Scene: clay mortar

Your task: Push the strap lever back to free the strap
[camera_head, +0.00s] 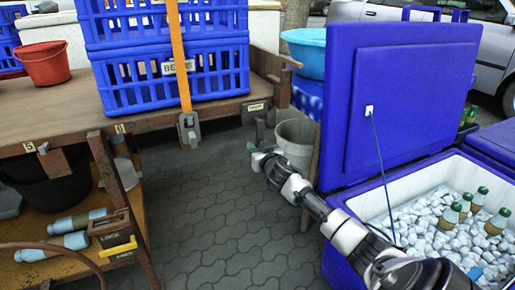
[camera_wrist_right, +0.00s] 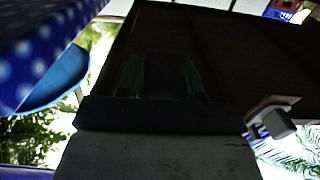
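An orange strap (camera_head: 178,55) runs down the front of the stacked blue crates. Its grey metal buckle with the strap lever (camera_head: 189,130) hangs at the front edge of the wooden table. I cannot tell the lever's exact position at this size. My right gripper (camera_head: 256,138) is to the right of the buckle, clear of it, in front of the table's right end. Its two greenish fingers stand apart with nothing seen between them in the right wrist view (camera_wrist_right: 163,78). That view is dark. My left gripper is not in view.
Blue crates (camera_head: 170,72) stand on the wooden table (camera_head: 75,110). A grey bucket (camera_head: 297,140) is just behind my right arm. An open blue cooler lid (camera_head: 400,110) rises at right, above ice and bottles. The paved floor (camera_head: 205,220) is clear.

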